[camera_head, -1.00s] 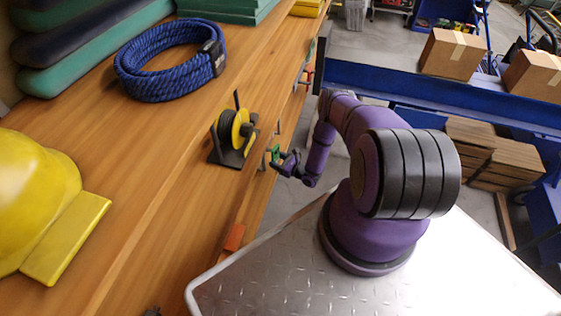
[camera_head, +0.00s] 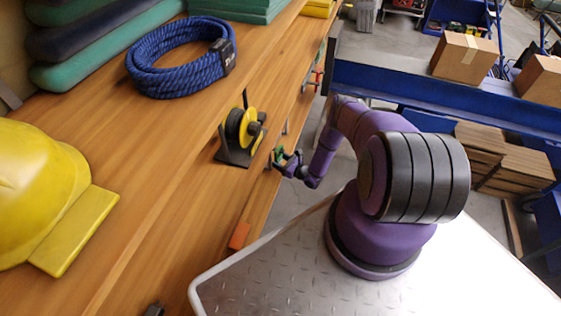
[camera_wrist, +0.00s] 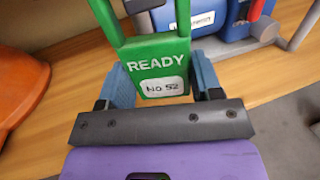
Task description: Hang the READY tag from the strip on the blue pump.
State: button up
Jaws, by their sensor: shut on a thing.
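The green READY tag (camera_wrist: 156,58), marked "NO 52", is upright between my gripper's two blue-grey fingers (camera_wrist: 160,82) in the wrist view. My gripper is shut on its lower body. The tag's green loop runs up out of the top of the picture. The blue pump (camera_wrist: 233,22) is partly in view beyond the tag, with a white label and a red part; the rest is cut off. In the head view my gripper (camera_head: 284,160) is at the bench edge with a small green patch of the tag (camera_head: 279,154). I cannot make out the pump or strip there.
A black and yellow reel (camera_head: 240,128) stands on the wooden bench (camera_head: 150,205) near my gripper. A blue rope coil (camera_head: 180,58) and yellow helmet (camera_head: 35,190) lie farther off. An orange thing (camera_head: 239,235) is at the bench edge; an orange shape (camera_wrist: 20,90) fills the wrist view's left.

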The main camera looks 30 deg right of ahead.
jog(key=o, duration=0.9)
jog(key=shift+s+d, duration=0.1)
jog(key=shift+c, duration=0.3)
jog(key=s+d, duration=0.5)
jog(key=s, duration=0.2)
jog(key=shift+d, duration=0.2)
dwell(1.1)
dwell(0.5)
